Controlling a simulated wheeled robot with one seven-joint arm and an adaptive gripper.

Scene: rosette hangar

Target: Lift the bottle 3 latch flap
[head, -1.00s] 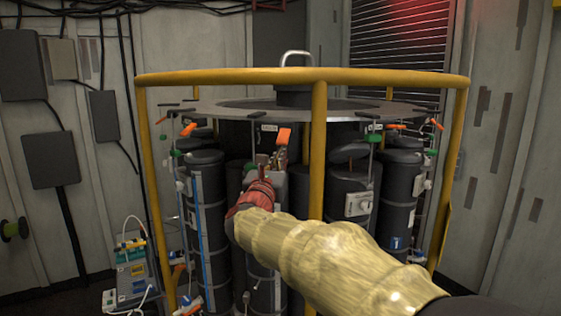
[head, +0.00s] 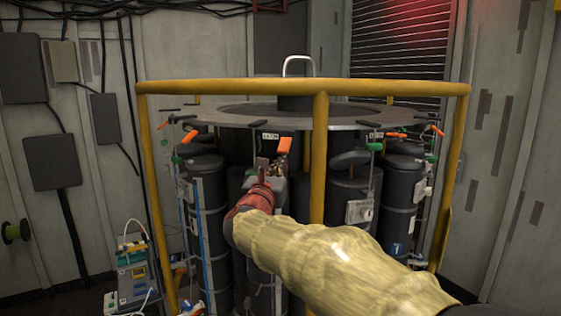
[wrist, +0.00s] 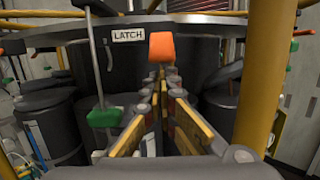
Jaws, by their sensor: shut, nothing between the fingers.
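An orange latch flap (head: 284,145) hangs at the rim of the grey ring plate (head: 340,124), beside a small white label (head: 270,136). In the wrist view the flap (wrist: 162,46) shows just right of a label reading LATCH (wrist: 128,35). My gripper (wrist: 164,82) is shut and empty, its tips just below the flap. I cannot tell whether they touch it. In the head view my gripper (head: 272,166) is partly hidden behind my red wrist.
A yellow rail (head: 400,88) encircles the ring, and its front post (head: 319,150) stands close right of my gripper. A green handle (wrist: 105,117) on a rod hangs left of the fingers. Other orange flaps (head: 189,136) line the rim. An instrument box (head: 135,272) stands at lower left.

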